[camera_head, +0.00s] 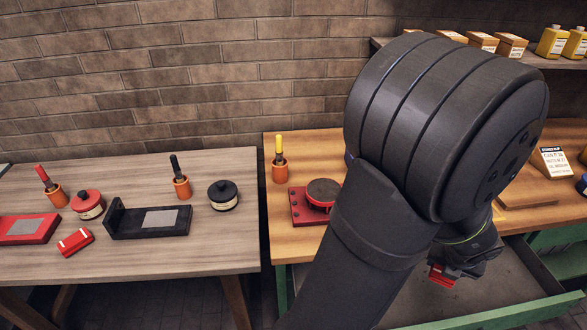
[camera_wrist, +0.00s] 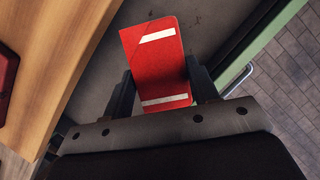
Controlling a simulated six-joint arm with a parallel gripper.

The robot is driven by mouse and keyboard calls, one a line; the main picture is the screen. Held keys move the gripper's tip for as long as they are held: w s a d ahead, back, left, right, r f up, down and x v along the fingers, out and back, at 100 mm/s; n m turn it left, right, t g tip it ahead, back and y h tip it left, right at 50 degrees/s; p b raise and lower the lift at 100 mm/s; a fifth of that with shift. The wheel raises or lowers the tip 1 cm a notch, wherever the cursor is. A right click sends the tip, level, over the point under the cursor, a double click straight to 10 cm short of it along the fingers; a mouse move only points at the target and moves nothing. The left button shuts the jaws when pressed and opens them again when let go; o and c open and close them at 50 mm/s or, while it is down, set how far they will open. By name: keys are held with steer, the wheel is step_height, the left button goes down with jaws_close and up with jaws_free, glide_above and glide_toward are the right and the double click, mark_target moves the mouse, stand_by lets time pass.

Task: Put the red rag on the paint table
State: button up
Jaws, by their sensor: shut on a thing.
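My gripper (camera_wrist: 162,88) is shut on the red rag (camera_wrist: 158,60), a folded red block with two white stripes, seen between the two fingers in the wrist view. In the head view the rag (camera_head: 440,277) shows as a small red patch under my gripper (camera_head: 456,268), above an open drawer (camera_head: 500,298) of the right bench; my arm hides part of this. The left table (camera_head: 120,265), pale wood with paint pots and brushes, appears to be the paint table. A similar red striped block (camera_head: 75,241) lies on it.
The left table holds a red pot (camera_head: 88,204), a black pot (camera_head: 223,195), a black block (camera_head: 150,221), a red tray (camera_head: 28,229) and brushes in orange cups. Its front right is bare. A red fixture (camera_head: 308,204) stands on the right bench (camera_head: 285,244).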

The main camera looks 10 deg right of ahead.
step_height(320, 180, up, 7)
steer(key=shift+f, duration=0.15)
steer(key=w+a+r+n+t+y, duration=0.1)
steer(key=w+a+n, duration=0.2)
steer(key=w, duration=1)
steer(key=w+a+r+n+y, duration=0.1)
steer(key=w+a+n, duration=0.15)
steer(key=w, duration=1.15)
steer(key=w+a+n+y, duration=0.2)
steer(key=w+a+n, duration=0.4)
steer(key=w+a, duration=1.6)
steer(key=w+a+n+y, duration=0.15)
steer(key=w+a, duration=0.35)
steer(key=a, duration=0.8)
steer(key=n+g+y, duration=0.1)
steer(key=n+g, duration=0.2)
steer(key=n, duration=0.5)
glide_above(136, 190)
steer(key=d, duration=0.1)
step_height(136, 190, down, 2)
steer(key=f, duration=1.5)
steer(key=shift+s+d+f, duration=0.15)
steer(key=shift+s+d, duration=0.05)
steer(key=shift+s, duration=0.2)
steer(key=shift+f, duration=0.1)
